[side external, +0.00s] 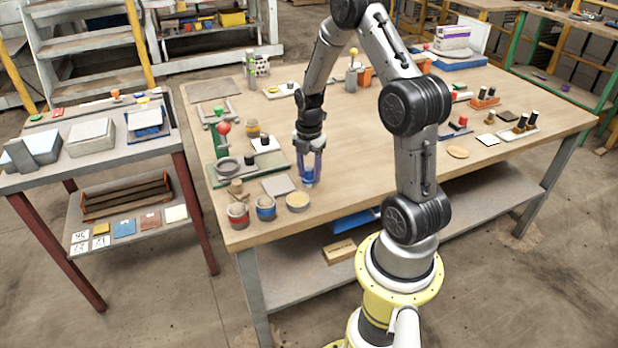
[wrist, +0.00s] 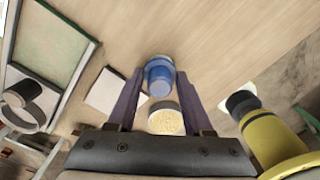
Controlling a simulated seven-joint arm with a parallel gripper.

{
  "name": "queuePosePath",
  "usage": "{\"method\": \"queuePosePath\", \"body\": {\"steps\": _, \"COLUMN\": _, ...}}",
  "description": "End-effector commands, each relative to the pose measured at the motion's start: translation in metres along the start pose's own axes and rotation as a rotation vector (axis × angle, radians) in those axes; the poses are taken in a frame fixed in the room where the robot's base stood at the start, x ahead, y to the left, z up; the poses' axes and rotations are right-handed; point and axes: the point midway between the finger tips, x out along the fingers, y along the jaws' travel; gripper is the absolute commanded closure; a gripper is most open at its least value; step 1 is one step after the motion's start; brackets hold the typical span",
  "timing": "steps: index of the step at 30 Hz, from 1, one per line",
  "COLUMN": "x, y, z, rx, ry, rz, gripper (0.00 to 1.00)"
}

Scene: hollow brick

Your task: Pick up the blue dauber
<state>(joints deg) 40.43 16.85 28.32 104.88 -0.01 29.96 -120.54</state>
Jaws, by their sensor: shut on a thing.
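The blue dauber (side external: 309,176) is between the fingers of my gripper (side external: 310,163), near the left front part of the wooden table (side external: 400,150). In the wrist view, the blue dauber (wrist: 159,70) sits between the two fingertips of my gripper (wrist: 159,76), with a finger on each side. My gripper is shut on it. The fingers hide its sides, and I cannot tell whether its lower end touches the table.
A grey square tile (side external: 278,185) lies just left of my gripper. Tins with red (side external: 238,215), blue (side external: 265,207) and cream (side external: 298,201) contents stand at the front left edge. A green-edged board (side external: 270,164) lies behind. The table's middle is clear.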

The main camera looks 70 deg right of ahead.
Motion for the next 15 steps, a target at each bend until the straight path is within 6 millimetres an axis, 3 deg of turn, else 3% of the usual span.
{"method": "queuePosePath", "body": {"steps": 10, "x": -0.002, "y": 0.000, "z": 0.000, "rx": 0.000, "ry": -0.001, "rz": 0.001, "gripper": 1.00}}
{"method": "queuePosePath", "body": {"steps": 15, "x": -0.015, "y": 0.001, "z": 0.001, "rx": 0.000, "ry": -0.002, "rz": 0.004, "gripper": 1.00}}
